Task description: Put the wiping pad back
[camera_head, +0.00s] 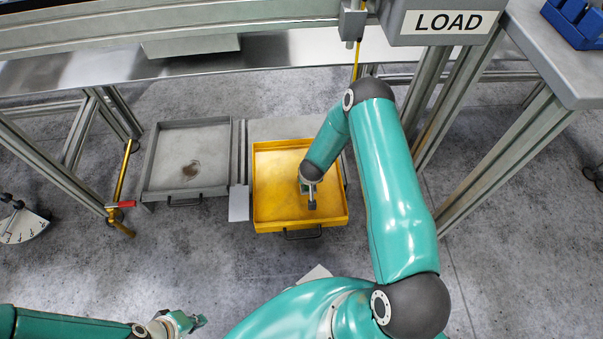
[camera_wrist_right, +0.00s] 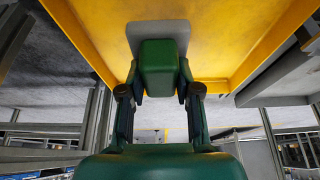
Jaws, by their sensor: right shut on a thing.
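The wiping pad is a grey flat pad (camera_wrist_right: 158,28) with a green block (camera_wrist_right: 158,66) on it. In the right wrist view, the two fingers of my right gripper (camera_wrist_right: 160,88) are shut on the green block. In the head view, my right gripper (camera_head: 311,194) reaches down over the yellow tray (camera_head: 260,180), with the small grey end of the pad (camera_head: 312,206) at its tip. Whether the pad touches the tray floor is unclear. My left gripper (camera_head: 190,322) is low at the bottom left, far from the tray; its fingers are too small to read.
A grey tray (camera_head: 155,160) with a brown stain (camera_head: 191,169) lies left of the yellow one. A white card (camera_head: 239,205) is between them. A yellow post with a red clamp (camera_head: 124,204) stands at left. Metal legs and the LOAD sign (camera_head: 448,21) frame the right.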

